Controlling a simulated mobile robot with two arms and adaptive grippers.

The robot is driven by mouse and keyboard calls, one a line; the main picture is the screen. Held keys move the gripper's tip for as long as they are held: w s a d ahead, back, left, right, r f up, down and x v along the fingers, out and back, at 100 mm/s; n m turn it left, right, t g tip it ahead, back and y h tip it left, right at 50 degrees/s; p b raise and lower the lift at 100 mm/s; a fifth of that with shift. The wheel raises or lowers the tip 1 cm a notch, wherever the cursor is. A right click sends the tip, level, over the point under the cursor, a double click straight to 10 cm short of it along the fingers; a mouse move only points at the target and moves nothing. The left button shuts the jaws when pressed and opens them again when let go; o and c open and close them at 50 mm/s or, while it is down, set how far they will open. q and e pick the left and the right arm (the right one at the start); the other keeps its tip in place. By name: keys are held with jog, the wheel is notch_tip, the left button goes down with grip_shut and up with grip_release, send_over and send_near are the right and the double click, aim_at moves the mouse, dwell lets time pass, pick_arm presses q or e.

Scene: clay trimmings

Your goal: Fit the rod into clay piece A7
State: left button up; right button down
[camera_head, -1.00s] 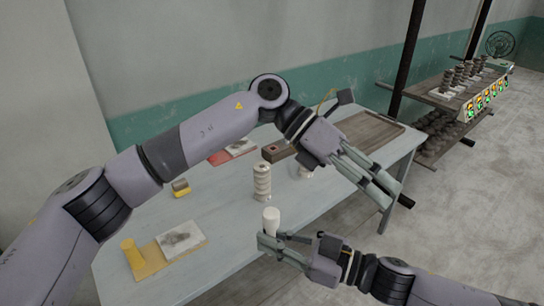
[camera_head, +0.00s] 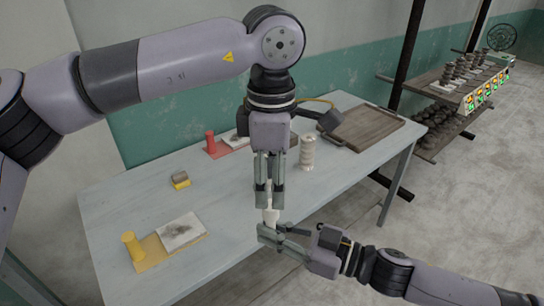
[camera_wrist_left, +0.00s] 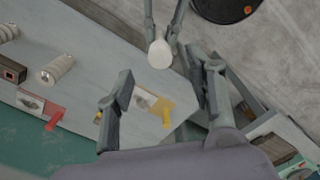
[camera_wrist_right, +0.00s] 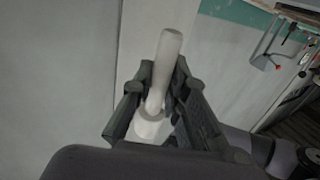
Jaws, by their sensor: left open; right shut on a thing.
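A smooth white rod-like piece (camera_head: 272,217), narrow at one end and wider with a collar at the other, is held roughly upright by my right gripper (camera_head: 268,236), which is shut on it. In the right wrist view the piece (camera_wrist_right: 167,65) stands between the fingers (camera_wrist_right: 160,82). My left gripper (camera_head: 269,203) points down, open and empty, its fingertips at or just above the piece's top. The left wrist view shows the round end (camera_wrist_left: 160,54) near the open fingers (camera_wrist_left: 168,72). A ribbed white piece (camera_head: 307,153) stands on the table. No A7 label is readable.
The grey table (camera_head: 220,225) also bears a yellow board with a peg (camera_head: 132,246), a red one with a peg (camera_head: 211,142), a small yellow-sided block (camera_head: 180,180) and a wooden tray (camera_head: 365,130). A second ribbed piece (camera_wrist_left: 8,32) shows in the left wrist view.

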pick_arm(q)
notch_tip(320, 180, down, 6)
jog(key=shift+f, duration=0.1)
jog(key=shift+c, duration=0.6)
grip_shut()
pick_arm(e)
jog(key=c, duration=1.5)
grip_release()
